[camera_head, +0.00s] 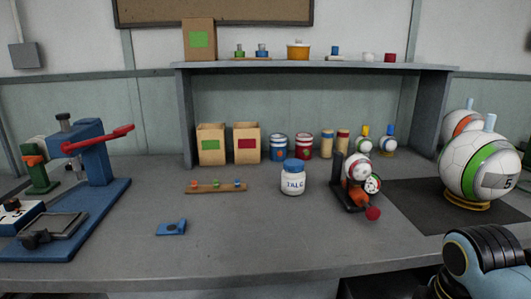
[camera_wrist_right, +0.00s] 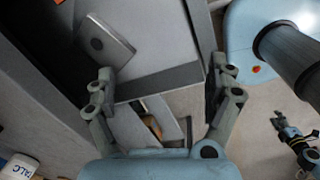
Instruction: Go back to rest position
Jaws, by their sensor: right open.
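My right gripper (camera_wrist_right: 163,85) is open in the right wrist view, with its two fingers wide apart and nothing between them. It is above the edge of the grey workbench. In the head view only a blue and black part of my right arm shows at the lower right, in front of the bench's front edge; the gripper itself is out of that picture.
The workbench (camera_head: 240,235) holds a blue press (camera_head: 95,155) at left, a talc jar (camera_head: 293,180), a black stand with a small ball (camera_head: 357,168), and a large ball (camera_head: 478,166) at right. The front middle is mostly clear.

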